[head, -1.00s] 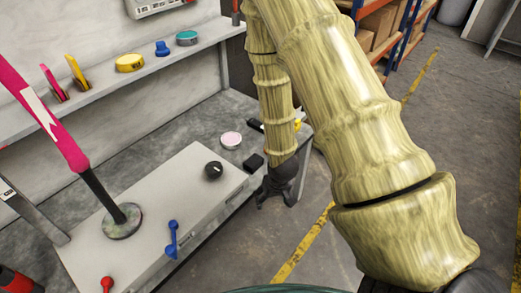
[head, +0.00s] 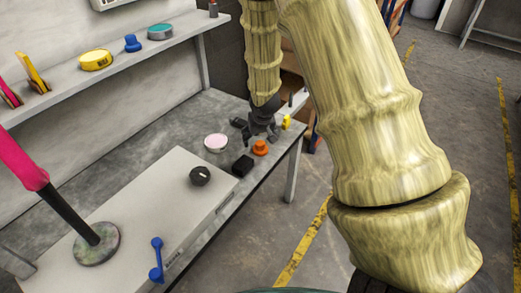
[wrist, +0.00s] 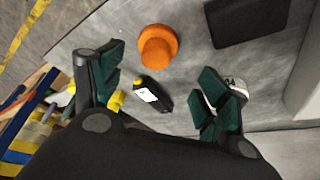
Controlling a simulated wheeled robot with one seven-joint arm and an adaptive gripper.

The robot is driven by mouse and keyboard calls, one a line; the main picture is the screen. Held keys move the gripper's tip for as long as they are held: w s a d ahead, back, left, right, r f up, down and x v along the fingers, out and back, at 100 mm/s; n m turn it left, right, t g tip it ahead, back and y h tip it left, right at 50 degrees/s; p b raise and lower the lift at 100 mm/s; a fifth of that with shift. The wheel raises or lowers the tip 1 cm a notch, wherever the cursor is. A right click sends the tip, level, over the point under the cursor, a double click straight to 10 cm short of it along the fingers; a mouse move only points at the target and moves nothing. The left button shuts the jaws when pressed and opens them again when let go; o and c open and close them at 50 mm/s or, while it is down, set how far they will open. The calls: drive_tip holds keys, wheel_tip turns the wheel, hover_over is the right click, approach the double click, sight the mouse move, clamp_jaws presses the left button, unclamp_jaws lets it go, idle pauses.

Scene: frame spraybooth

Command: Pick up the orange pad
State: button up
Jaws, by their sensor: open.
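The orange pad (head: 260,148) is a small round piece with a raised knob, resting on the grey workbench near its right edge. It also shows in the wrist view (wrist: 158,46), at the upper middle, beyond the fingertips and between their lines. My gripper (head: 262,132) is just behind the pad in the head view, over the bench. In the wrist view my gripper (wrist: 162,75) has its two green-padded fingers spread wide with nothing held. The pad looks apart from both fingers.
A black block (head: 242,166) sits beside the pad. A small dark bottle with a white label (wrist: 150,93) lies between the fingers in the wrist view. A pink-topped round tin (head: 216,143) stands left.

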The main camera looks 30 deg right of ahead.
sight(261, 144)
drive_tip(key=shift+w+d+f, duration=0.1)
drive_tip(key=shift+w+f, duration=0.1)
drive_tip(key=shift+f, duration=0.5)
drive_tip(key=x, duration=0.2)
drive_tip(key=b+x, duration=0.1)
drive_tip(key=x, duration=0.1)
drive_tip(key=shift+s+d+f, duration=0.15)
drive_tip(key=shift+s+d, duration=0.15)
drive_tip(key=shift+s, duration=0.05)
drive_tip(key=shift+w+d+f, duration=0.1)
drive_tip(key=shift+w+f, duration=0.1)
drive_tip(key=shift+f, duration=0.3)
drive_tip(key=c, duration=1.1)
